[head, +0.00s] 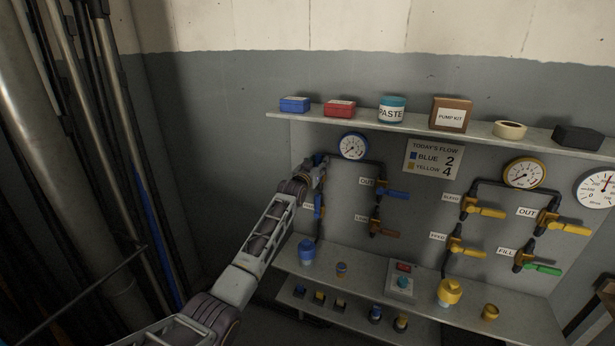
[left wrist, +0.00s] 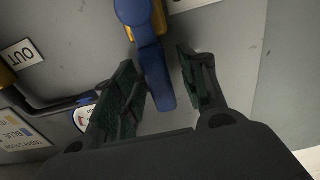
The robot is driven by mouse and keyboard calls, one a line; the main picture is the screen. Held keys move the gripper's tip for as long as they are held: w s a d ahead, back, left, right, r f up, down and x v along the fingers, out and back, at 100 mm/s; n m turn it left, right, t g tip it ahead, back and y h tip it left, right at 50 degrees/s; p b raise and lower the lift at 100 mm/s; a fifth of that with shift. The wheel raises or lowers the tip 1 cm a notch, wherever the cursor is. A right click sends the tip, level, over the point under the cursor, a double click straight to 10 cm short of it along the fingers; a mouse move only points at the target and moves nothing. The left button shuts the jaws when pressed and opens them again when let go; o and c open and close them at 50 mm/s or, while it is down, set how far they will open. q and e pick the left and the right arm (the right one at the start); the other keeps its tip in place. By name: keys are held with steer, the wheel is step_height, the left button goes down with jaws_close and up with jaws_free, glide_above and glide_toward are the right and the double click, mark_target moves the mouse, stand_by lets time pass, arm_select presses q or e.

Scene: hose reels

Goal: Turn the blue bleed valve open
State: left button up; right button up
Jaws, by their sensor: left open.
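My left gripper (head: 319,167) is at the top of this valve, under the blue-rimmed gauge. Its fingers also show in the left wrist view (left wrist: 160,85), open on both sides of the lever, with a visible gap on the right. Contact on the left is unclear. My right gripper is out of view.
A second blue lever (head: 395,194) sits to the right by an OUT label. The blue-rimmed gauge (head: 353,146) and flow sign (head: 433,159) are close by. A shelf (head: 470,130) overhangs above; a lower ledge (head: 375,283) holds caps. Pipes (head: 75,150) stand at left.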

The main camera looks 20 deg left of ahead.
arm_select(q)
steer(key=s, duration=1.1)
steer(key=shift+s+a, duration=0.15)
steer(key=shift+a, duration=0.3)
steer(key=shift+f, duration=0.1)
stand_by(0.5)
